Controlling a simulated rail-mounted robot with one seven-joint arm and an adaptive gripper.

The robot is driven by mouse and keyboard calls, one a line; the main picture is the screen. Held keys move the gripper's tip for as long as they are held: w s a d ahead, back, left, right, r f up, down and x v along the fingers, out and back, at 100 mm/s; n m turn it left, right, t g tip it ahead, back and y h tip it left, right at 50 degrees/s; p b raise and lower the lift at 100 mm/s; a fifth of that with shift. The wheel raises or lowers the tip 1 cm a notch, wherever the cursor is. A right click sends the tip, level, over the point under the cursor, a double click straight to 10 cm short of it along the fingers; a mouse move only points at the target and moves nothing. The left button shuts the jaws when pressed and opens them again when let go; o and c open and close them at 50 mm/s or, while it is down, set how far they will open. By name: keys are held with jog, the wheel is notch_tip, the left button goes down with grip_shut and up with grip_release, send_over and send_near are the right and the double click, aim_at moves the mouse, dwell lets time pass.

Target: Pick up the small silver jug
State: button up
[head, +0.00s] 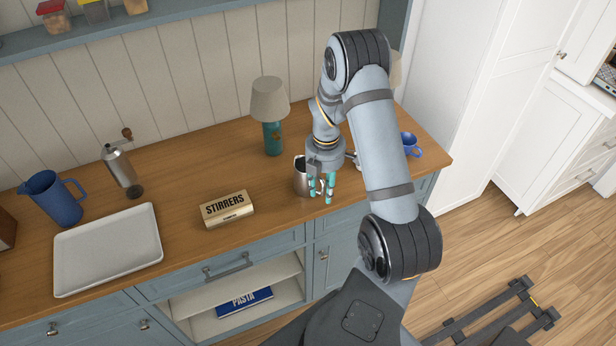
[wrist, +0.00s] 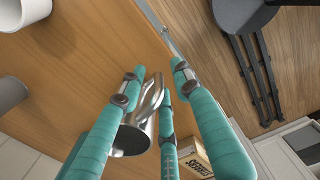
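The small silver jug (head: 301,178) stands on the wooden counter, just left of my gripper (head: 322,188) in the head view. In the wrist view the jug's shiny body (wrist: 133,138) shows partly behind the left teal finger, with its handle (wrist: 152,97) between the fingers. My gripper (wrist: 160,80) has its teal fingers pointing down around the handle side. The fingertips are spread apart, and no firm grip shows. Part of the jug is hidden by the fingers in both views.
A stirrers box (head: 227,208) lies to the left, and a teal lamp (head: 273,138) stands behind. A blue mug (head: 411,147) is at the right, partly behind my arm. A white tray (head: 108,250), blue pitcher (head: 52,198) and grinder (head: 120,167) are farther left. The counter's front edge is close.

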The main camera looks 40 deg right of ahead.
jog(key=shift+w+f+p, duration=0.1)
jog(key=shift+f+p, duration=0.35)
jog(key=shift+f, duration=1.25)
jog(key=shift+c, duration=0.9)
grip_shut()
